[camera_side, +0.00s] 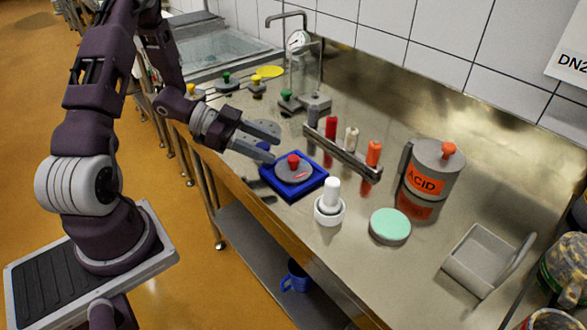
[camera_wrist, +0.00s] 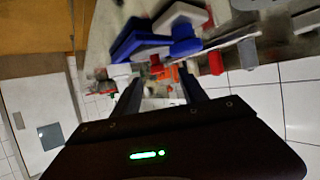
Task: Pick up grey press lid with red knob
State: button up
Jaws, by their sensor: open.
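The grey press lid with the red knob (camera_side: 293,173) lies flat in or on a blue square tray (camera_side: 291,192) on the steel counter. My gripper (camera_side: 275,149) is open and empty, up and to the left of the lid in the side view, its fingers pointing toward the lid's side. The fingers look apart from the lid. In the wrist view my gripper (camera_wrist: 158,82) shows two spread fingers with nothing clearly held between them. A blue shape (camera_wrist: 140,38) shows beyond them, blurred; I cannot make out the lid surely there.
A rack (camera_side: 345,158) of coloured handles stands right of the tray. A white plunger piece (camera_side: 330,205) stands close in front. A mint disc (camera_side: 390,226), an ACID can (camera_side: 432,175) and a grey scoop (camera_side: 480,262) are further right. Green-knobbed lid (camera_side: 287,100) lies behind.

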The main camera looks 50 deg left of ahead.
aim_at(290, 157)
jog(key=x, duration=0.7)
jog(key=shift+s+d+r, duration=0.1)
jog(key=shift+d, duration=0.1)
grip_shut()
